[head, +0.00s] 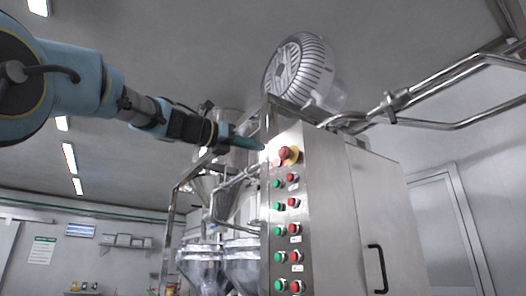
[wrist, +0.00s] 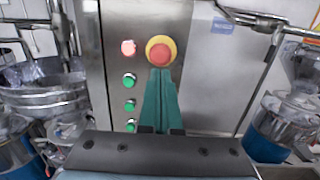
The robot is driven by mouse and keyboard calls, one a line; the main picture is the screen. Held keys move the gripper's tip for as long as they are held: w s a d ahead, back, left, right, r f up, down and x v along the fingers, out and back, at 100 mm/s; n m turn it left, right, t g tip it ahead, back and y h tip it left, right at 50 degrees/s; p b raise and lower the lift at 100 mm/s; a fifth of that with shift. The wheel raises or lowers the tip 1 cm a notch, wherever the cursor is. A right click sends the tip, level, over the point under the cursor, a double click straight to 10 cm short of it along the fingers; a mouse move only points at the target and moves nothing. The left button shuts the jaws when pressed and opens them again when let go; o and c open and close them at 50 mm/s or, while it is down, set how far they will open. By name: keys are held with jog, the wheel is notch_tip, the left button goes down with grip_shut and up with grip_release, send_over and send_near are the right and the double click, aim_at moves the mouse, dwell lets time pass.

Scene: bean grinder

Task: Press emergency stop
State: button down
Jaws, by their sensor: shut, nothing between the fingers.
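The emergency stop is a large red mushroom button (head: 286,153) on a yellow collar at the top of the steel control panel (head: 307,135). It also shows in the wrist view (wrist: 160,50), its lower edge just above the fingertips. My gripper (head: 262,146) has green fingers shut together with nothing between them. In the head view the fingertips are just left of the button, at nearly its height. In the wrist view the shut fingers (wrist: 160,72) point up at the button. I cannot tell whether they touch it.
Rows of green (head: 278,206) and red (head: 293,202) buttons lie below the stop. A whitish-red lamp (wrist: 128,47) sits left of it. Steel hoppers (head: 202,262) stand left of the cabinet, a motor (head: 299,70) sits on top, and pipes (head: 440,78) run right.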

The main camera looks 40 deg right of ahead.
jog(key=a+b, duration=0.3)
jog(key=a, duration=0.4)
jog(key=shift+f, duration=0.2)
